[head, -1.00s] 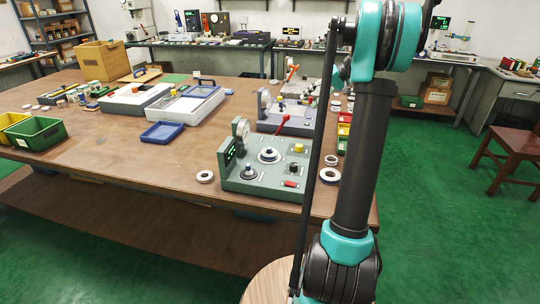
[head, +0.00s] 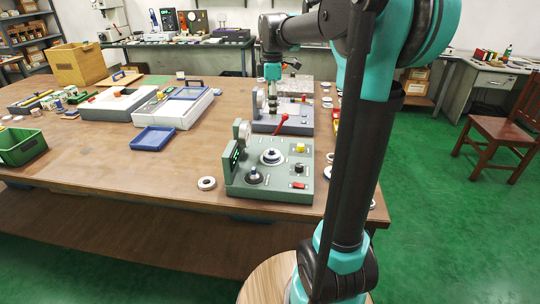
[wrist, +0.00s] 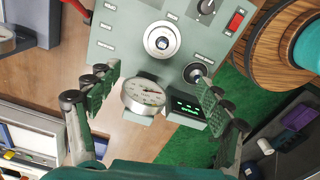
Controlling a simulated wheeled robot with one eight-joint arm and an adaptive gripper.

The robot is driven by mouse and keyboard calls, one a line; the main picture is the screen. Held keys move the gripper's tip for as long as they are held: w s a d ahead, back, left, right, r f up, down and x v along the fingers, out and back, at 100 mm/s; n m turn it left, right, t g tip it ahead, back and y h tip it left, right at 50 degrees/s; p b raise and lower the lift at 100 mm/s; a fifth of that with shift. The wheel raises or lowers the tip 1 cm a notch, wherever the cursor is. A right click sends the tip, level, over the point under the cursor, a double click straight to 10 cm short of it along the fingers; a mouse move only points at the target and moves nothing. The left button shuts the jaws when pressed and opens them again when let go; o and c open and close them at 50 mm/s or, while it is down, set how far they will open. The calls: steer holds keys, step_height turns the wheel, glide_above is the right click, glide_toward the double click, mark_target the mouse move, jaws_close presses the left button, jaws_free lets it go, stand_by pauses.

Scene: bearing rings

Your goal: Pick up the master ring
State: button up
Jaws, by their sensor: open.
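No label tells me which ring is the master ring. A pale ring sits around the central post of the green gauge station, visible in the head view (head: 272,157) and the wrist view (wrist: 148,44). A dark disc with a post (head: 254,176) sits at the station's front left; it also shows beside the right fingers in the wrist view (wrist: 194,73). A loose white ring (head: 207,183) lies on the table left of the station. My gripper (wrist: 153,80) is open and empty, its fingers spread above the station's dial gauge (wrist: 144,94).
The green station (head: 290,190) stands near the table's front edge. A blue tray (head: 152,140), white cases (head: 119,104) and a second, grey station (head: 285,124) are around it. Bare table (head: 120,165) lies to the left. More rings are partly hidden behind my arm.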

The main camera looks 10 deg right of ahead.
glide_above(272, 149)
steer(key=f, duration=1.1)
steer(key=shift+w+f, duration=0.1)
steer(key=shift+w, duration=0.1)
steer(key=shift+s+f, duration=0.2)
steer(key=shift+f, duration=2.9)
steer(key=shift+c, duration=0.4)
steer(key=c, duration=1.7)
steer(key=shift+r, duration=0.1)
